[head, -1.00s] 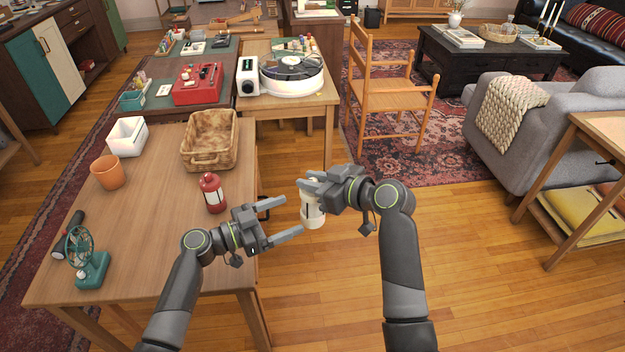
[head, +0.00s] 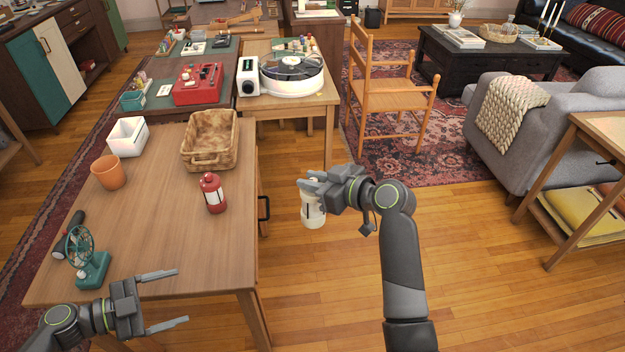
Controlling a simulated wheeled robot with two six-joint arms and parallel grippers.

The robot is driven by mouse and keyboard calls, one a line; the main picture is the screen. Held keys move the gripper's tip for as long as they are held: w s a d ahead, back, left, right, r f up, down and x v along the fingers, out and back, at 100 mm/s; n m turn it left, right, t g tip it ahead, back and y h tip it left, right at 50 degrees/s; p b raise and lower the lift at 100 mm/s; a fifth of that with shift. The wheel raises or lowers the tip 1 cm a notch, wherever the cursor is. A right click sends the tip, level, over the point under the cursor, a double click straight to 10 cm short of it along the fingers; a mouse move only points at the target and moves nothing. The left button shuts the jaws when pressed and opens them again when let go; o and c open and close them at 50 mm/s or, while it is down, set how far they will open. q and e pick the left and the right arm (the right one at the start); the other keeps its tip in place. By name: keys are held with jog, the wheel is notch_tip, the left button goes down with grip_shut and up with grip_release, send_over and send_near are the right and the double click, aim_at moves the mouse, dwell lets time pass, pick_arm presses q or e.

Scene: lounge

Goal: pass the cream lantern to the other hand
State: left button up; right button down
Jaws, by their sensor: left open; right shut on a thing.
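The cream lantern (head: 313,213) hangs upright in my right gripper (head: 312,185), clear of the table and over the wooden floor. The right gripper is shut on its upper part, and the fingers hide some of the top. My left gripper (head: 178,300) is open and empty at the table's front edge, low on the left. It is well apart from the cream lantern.
The wooden table (head: 160,230) holds a red lantern (head: 213,193), a wicker basket (head: 211,140), a white bin (head: 127,136), a terracotta pot (head: 108,172), a green fan (head: 88,262) and a dark flashlight (head: 70,232). Open floor (head: 300,300) lies right of the table.

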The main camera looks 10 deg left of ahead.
pick_arm(q)
jog(key=s+a+f+n+g+y, duration=0.1)
jog(key=s+a+f+n+y, duration=0.25)
jog(key=f, duration=0.65)
jog(key=s+a+f+n+g+y, duration=0.1)
jog(key=s+a+f+n+y, duration=0.2)
jog(key=f, duration=0.6)
jog(key=s+a+f+n+g+y, duration=0.15)
jog(key=s+f+n+y, duration=0.3)
jog(key=f, duration=0.55)
jog(key=s+d+f+n+g+y, duration=0.1)
jog(key=s+d+f+n+g, duration=0.1)
jog(key=s+d+f, duration=0.3)
jog(key=s+d+f+n+g+y, duration=0.1)
jog(key=s+d+f+n, duration=0.2)
jog(key=s+f, duration=0.6)
jog(key=s+d, duration=0.2)
jog(key=s, duration=0.1)
jog(key=shift+s+d+g+y, duration=0.25)
jog(key=shift+s+g+y, duration=0.05)
jog(key=shift+s+g, duration=0.05)
jog(key=shift+f, duration=0.1)
